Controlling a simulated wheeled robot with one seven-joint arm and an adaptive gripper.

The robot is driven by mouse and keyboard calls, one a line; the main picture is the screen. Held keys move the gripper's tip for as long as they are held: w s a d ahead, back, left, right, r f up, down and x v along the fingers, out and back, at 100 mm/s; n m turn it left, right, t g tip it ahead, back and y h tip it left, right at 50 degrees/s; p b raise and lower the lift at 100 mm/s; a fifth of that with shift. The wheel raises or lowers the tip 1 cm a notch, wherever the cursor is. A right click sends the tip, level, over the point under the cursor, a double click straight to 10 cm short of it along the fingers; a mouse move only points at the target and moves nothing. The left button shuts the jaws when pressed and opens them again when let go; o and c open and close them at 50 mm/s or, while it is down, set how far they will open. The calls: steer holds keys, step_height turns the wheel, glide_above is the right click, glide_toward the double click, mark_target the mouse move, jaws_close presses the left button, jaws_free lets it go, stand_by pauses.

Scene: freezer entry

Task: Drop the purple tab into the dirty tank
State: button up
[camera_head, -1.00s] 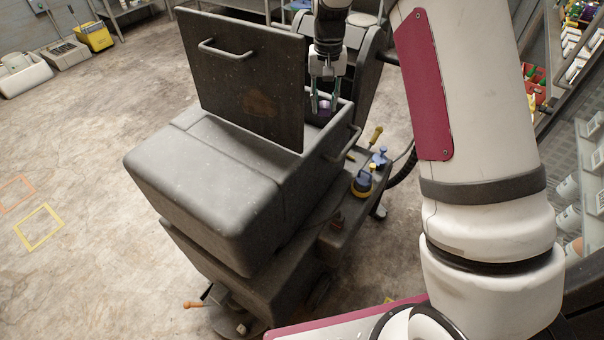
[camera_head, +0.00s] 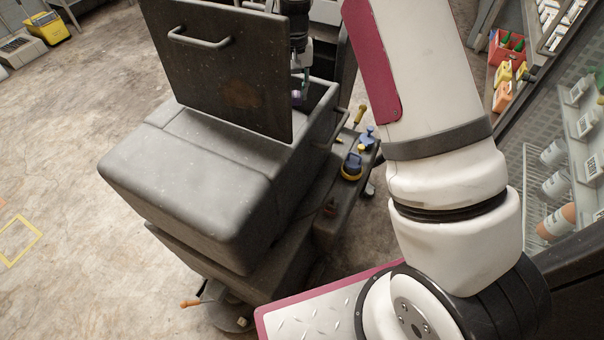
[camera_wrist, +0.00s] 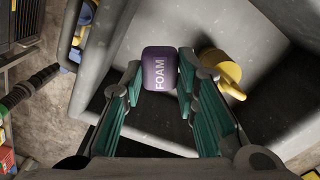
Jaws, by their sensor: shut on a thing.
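The purple tab (camera_wrist: 160,68), marked FOAM, is between the teal fingers of my gripper (camera_wrist: 159,78) in the wrist view. My gripper is shut on it. In the head view, the tab (camera_head: 296,97) is small and partly hidden beside the raised lid (camera_head: 222,65), with my gripper (camera_head: 298,85) above it. The dirty tank (camera_head: 326,108) is the open dark grey box behind that lid. The tab is over its opening, near the lid. In the wrist view, the tank's pale grey inside (camera_wrist: 268,42) shows beyond the tab. Its floor is partly hidden.
A yellow round part (camera_wrist: 221,70) sits inside the tank, right of the tab in the wrist view. The upright lid stands close to my gripper. A blue and yellow cap (camera_head: 352,165) sits on the machine's side ledge. Shelves with bottles (camera_head: 556,185) stand at the right.

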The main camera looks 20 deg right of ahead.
steer(key=shift+f, duration=0.1)
steer(key=o, duration=1.1)
step_height(320, 180, up, 12)
steer(key=shift+s+f, duration=0.1)
stand_by(0.4)
